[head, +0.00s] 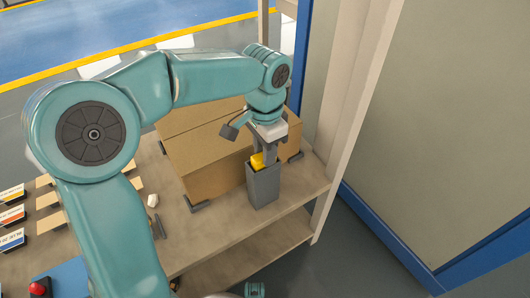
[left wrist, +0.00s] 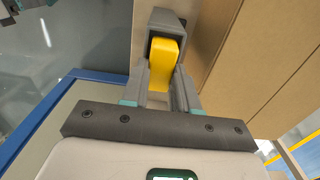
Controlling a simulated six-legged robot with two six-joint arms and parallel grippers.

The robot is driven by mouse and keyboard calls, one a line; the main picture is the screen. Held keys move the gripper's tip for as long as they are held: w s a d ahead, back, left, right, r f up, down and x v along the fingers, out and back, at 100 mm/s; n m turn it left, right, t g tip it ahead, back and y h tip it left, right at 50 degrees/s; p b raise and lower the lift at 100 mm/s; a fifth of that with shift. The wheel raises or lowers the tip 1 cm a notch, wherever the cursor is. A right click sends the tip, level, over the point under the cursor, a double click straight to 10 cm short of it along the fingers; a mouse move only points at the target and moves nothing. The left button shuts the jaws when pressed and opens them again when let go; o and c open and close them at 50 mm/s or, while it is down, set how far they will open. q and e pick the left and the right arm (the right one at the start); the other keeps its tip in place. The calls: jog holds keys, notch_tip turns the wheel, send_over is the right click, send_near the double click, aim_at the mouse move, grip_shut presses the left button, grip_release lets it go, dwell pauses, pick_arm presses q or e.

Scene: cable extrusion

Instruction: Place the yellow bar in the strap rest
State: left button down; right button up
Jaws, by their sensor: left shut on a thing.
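The yellow bar (head: 257,161) is at the mouth of a grey upright open-topped holder (head: 264,187), which looks like the strap rest. My left gripper (head: 267,153) reaches down over the holder and is shut on the bar. In the left wrist view the yellow bar (left wrist: 163,62) lies between the two fingers (left wrist: 164,90), with its far end inside the grey holder (left wrist: 166,20). The holder's walls hide the bar's lower part, and I cannot tell whether it touches the bottom.
A large cardboard box (head: 215,160) stands right beside the holder on the wooden shelf (head: 225,228). The shelf's edge is close on the right, near a pale upright post (head: 352,90). Small labelled blocks (head: 12,215) and a red button (head: 40,287) lie at the left.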

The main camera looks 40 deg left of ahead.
pick_arm(q)
jog(key=shift+r, duration=0.15)
jog(key=c, duration=0.9)
grip_release()
jog(key=shift+o, duration=0.2)
notch_tip(320, 180, up, 12)
jog(key=p, duration=0.5)
